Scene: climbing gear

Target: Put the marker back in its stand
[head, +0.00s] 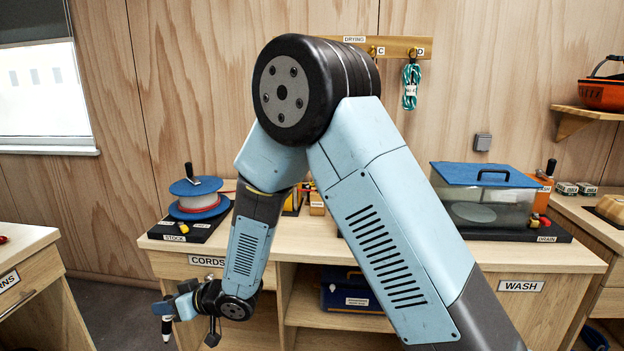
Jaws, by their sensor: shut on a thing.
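My gripper (168,310) is at the lower left, in front of the wooden bench and below the level of its top. The marker hangs below the fingers, clear of any surface. Its upper part is hidden by the fingers. I cannot make out the marker's stand for sure; my arm covers the middle of the bench top.
The bench (220,262) carries a blue-lidded spool (197,190) at left and a clear tank with a blue lid (483,172) at right. A blue case (350,296) sits on the shelf below. Another table (25,240) stands at far left, with a floor gap between.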

